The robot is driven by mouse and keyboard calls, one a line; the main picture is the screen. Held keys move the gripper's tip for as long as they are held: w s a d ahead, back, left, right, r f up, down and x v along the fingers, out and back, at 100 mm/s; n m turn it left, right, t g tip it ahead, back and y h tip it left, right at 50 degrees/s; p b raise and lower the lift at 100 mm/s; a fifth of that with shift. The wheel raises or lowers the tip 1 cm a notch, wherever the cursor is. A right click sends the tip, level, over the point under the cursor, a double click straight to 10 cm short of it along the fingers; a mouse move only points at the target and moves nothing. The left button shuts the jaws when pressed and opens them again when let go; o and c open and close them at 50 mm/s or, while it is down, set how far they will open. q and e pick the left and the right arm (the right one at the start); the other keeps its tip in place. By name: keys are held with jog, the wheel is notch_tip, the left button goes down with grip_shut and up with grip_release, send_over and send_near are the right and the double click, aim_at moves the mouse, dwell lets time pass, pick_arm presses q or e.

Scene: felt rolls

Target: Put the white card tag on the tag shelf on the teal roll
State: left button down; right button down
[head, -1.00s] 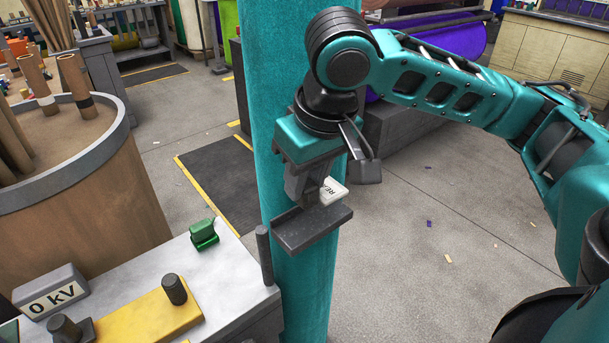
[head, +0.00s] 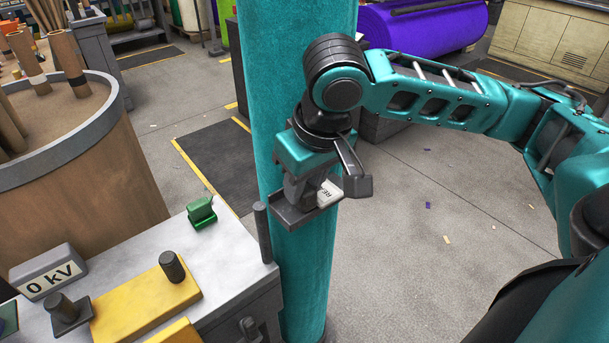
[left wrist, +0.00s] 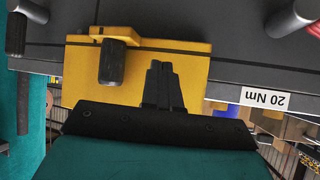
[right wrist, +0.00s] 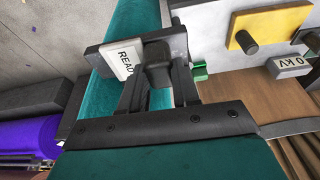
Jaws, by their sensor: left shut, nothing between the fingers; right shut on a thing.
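The teal roll (head: 298,265) stands upright at the centre of the head view. The dark grey tag shelf (head: 285,213) sticks out from it. My right gripper (head: 304,193) is at the shelf and shut on the white card tag (head: 327,193), which carries black lettering. In the right wrist view the tag (right wrist: 125,60) lies over the shelf (right wrist: 172,42), with a dark block between the fingers. Whether the tag touches the shelf is hard to tell. My left gripper (left wrist: 162,85) is shut and empty, above a yellow plate.
A bench (head: 225,255) on the left holds a green clip (head: 201,212), a 0 kV block (head: 47,272) and a yellow plate (head: 140,300) with a dark peg. A dark post (head: 263,232) stands at the bench edge beside the roll. Floor on the right is open.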

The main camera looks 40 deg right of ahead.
dwell(0.3)
jog(key=shift+f, duration=0.55)
jog(key=c, duration=0.8)
grip_release()
jog(key=shift+o, duration=0.2)
jog(key=shift+r, duration=0.1)
jog(key=p+v, duration=0.1)
jog(key=v, duration=1.1)
jog(key=shift+r, duration=0.4)
jog(key=shift+s, duration=0.1)
